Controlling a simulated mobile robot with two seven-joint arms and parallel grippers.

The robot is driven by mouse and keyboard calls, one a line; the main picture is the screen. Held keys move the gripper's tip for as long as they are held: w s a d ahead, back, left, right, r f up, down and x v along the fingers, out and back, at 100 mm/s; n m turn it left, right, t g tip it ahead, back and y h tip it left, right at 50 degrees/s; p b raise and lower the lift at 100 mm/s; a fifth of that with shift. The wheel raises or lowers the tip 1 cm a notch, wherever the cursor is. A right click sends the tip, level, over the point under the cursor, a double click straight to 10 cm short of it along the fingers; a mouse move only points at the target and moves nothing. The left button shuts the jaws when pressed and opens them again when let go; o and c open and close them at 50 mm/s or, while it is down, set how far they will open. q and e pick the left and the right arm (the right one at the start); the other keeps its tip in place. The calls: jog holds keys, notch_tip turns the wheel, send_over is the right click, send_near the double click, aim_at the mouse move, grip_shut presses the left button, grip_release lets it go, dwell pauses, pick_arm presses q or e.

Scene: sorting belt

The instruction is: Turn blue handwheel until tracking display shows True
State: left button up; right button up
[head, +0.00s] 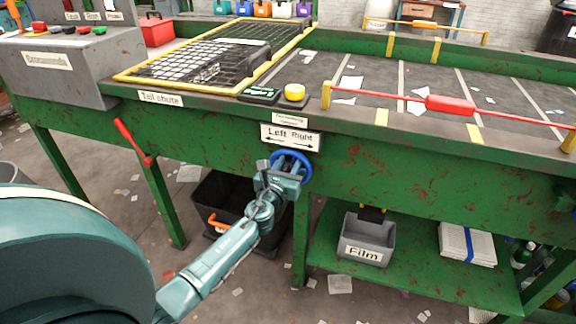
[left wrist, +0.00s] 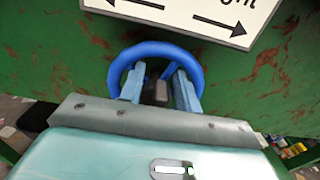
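The blue handwheel (head: 303,160) is on the green front of the belt frame, under a white "Left Right" sign (head: 291,137) with two arrows. My left gripper (head: 284,168) is at the wheel. In the left wrist view, the blue wheel rim (left wrist: 154,48) arches around the two fingers (left wrist: 158,75), which stand apart inside the ring. A dark block shows between them; I cannot tell whether they touch the wheel. A small dark display (head: 258,95) with green characters, too small to read, sits on the ledge above. My right gripper is out of view.
A yellow button (head: 295,92) stands beside the display. A red lever (head: 132,142) juts from the frame at left. A black crate (head: 212,193) is on the floor behind my left arm; a grey "Film" bin (head: 366,238) is on the lower shelf.

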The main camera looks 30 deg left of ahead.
pick_arm(q)
jog(key=shift+c, duration=0.4)
jog(key=c, duration=0.6)
grip_shut()
jog(key=shift+s+f, duration=0.1)
